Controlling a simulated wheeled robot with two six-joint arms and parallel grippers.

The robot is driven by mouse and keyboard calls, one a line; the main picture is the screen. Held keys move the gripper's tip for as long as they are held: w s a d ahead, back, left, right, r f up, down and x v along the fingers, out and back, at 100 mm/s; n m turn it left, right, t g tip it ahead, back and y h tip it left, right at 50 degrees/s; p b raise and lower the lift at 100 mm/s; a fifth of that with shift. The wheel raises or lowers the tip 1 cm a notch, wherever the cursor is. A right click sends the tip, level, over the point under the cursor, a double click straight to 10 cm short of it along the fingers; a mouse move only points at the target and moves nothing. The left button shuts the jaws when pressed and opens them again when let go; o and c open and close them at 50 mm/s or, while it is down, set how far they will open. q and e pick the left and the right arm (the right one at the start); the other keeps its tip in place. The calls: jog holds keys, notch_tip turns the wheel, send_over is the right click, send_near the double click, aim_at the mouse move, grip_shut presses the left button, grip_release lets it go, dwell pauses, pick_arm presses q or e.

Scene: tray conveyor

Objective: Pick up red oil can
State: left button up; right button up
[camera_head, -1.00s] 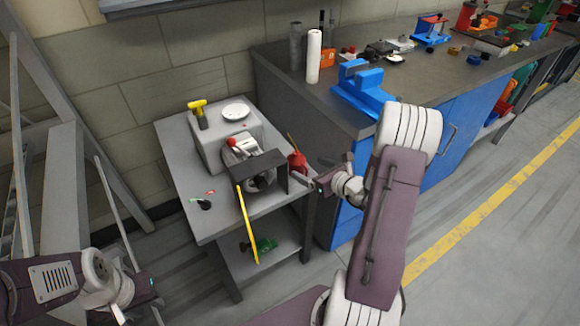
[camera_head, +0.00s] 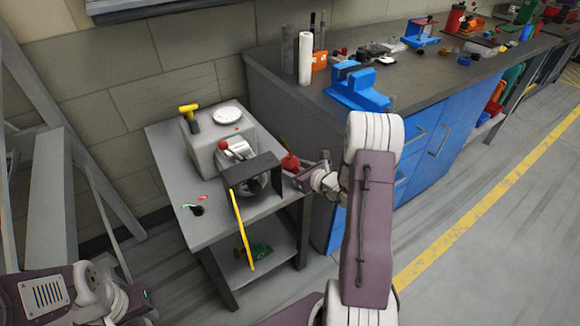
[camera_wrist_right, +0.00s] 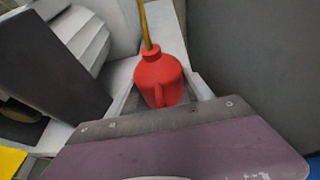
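The red oil can (camera_head: 291,162) stands upright at the right side of the grey table's top, beside a dark metal bracket. In the right wrist view the can (camera_wrist_right: 160,80) has a round red body, a handle facing me and a thin yellowish spout. My right gripper (camera_head: 300,172) is at the can from the right. In the wrist view its fingers are apart, one on each side of the can's lower body. I cannot tell whether they touch it. My left arm's hand (camera_head: 130,298) is at the lower left, and its fingers do not show clearly.
The grey table (camera_head: 222,230) carries a machine with a black bracket (camera_head: 252,170) just left of the can. A yellow bar (camera_head: 242,230) leans at its front. A blue cabinet bench (camera_head: 405,150) with a blue vise (camera_head: 357,88) stands right. The floor in front is clear.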

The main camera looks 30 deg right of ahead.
aim_at(294, 161)
jog(key=c, duration=0.4)
notch_tip(294, 161, up, 10)
jog(key=p, duration=0.3)
jog(key=shift+r, duration=0.1)
jog(key=shift+c, duration=0.2)
